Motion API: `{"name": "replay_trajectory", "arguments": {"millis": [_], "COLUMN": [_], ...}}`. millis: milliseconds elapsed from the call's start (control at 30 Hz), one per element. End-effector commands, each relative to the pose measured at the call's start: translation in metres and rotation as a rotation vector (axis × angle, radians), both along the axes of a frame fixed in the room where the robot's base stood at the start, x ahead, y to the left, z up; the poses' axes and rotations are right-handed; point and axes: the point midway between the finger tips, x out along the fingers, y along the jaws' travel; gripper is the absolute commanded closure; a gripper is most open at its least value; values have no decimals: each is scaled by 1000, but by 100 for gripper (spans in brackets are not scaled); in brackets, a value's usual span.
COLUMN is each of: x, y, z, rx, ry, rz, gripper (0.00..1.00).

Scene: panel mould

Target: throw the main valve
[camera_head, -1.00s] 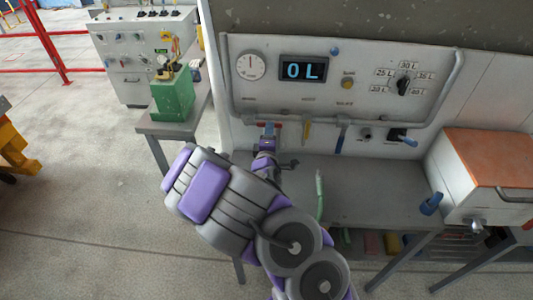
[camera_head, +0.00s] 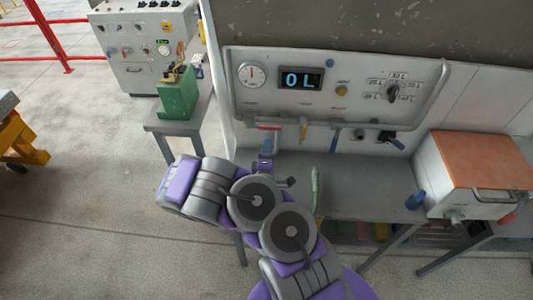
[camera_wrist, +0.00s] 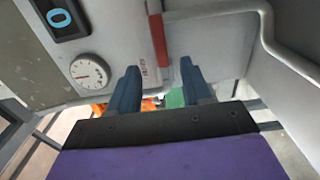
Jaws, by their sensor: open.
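A red lever handle (camera_head: 268,127) lies roughly level on the pipe below the left end of the control panel (camera_head: 360,105). It also shows in the wrist view as a red bar with a pale end (camera_wrist: 157,38), beyond and between my fingertips. I cannot read which handle is marked as the main valve. My gripper (camera_wrist: 160,82) is open, with its two dark blue fingers apart and nothing seen between them. In the head view my gripper (camera_head: 265,162) is just below the red handle, apart from it.
Yellow (camera_head: 303,130) and blue (camera_head: 336,137) handles hang right of the red one. The panel has a round gauge (camera_head: 252,76), a display (camera_head: 301,79) reading 0 L and a selector knob (camera_head: 393,92). A grey bench (camera_head: 370,185) lies below; an orange-topped box (camera_head: 470,160) stands right.

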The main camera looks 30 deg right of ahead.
Motion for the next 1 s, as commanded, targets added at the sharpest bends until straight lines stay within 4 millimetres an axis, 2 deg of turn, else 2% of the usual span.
{"name": "replay_trajectory", "arguments": {"millis": [100, 400, 1000], "x": [-14, -32, -34], "y": [9, 21, 22], "z": [2, 0, -1], "rx": [-3, -1, -1], "ry": [10, 6, 3], "rz": [0, -1, -1], "gripper": [51, 51, 51]}}
